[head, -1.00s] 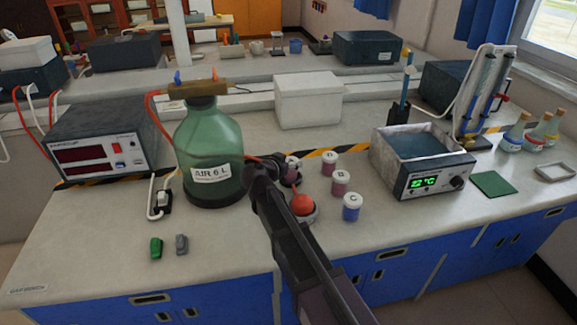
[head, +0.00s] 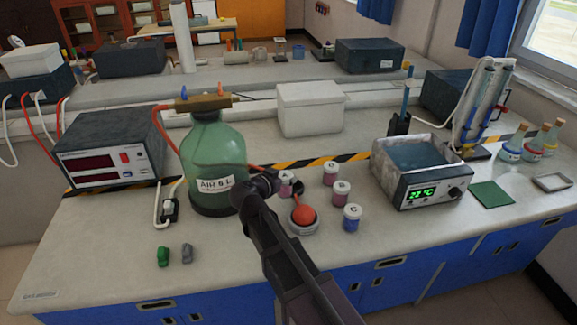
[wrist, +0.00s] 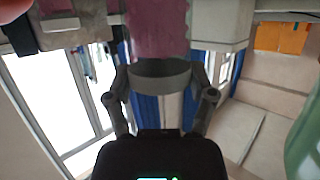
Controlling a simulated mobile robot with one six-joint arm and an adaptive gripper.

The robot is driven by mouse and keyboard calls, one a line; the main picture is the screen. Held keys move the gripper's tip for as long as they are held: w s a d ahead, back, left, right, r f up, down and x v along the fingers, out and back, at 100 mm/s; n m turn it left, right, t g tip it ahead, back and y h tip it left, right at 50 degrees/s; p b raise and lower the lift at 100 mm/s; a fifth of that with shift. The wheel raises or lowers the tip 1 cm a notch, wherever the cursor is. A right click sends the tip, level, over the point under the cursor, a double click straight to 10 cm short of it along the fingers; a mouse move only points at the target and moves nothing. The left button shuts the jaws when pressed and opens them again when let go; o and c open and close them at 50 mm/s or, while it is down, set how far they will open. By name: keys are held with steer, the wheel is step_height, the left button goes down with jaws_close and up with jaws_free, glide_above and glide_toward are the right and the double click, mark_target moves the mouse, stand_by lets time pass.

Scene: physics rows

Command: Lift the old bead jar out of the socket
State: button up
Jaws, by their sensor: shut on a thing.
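The old bead jar (head: 286,179) is a small jar with pinkish contents, right of the green bottle in the head view. My gripper (head: 275,182) reaches it from the left. In the wrist view the jar's pink body (wrist: 158,28) and grey band (wrist: 160,74) lie between the two fingers, and my gripper (wrist: 160,88) is shut on it. A dark part shows beside the jar in the head view. My gripper and the jar hide most of the socket, so I cannot tell whether the jar is clear of it.
Jars D (head: 331,171), B (head: 341,192) and C (head: 352,218) stand close to the right. A red bulb (head: 303,219) sits just in front. The green AIR 6 L bottle (head: 213,160) is close on the left. The front left bench top (head: 100,235) is mostly clear.

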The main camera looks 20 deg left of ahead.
steer(key=s, duration=0.8)
steer(key=shift+s+r+p, duration=0.25)
steer(key=shift+r+p, duration=0.1)
steer(key=shift+r, duration=0.05)
steer(key=shift+a, duration=0.1)
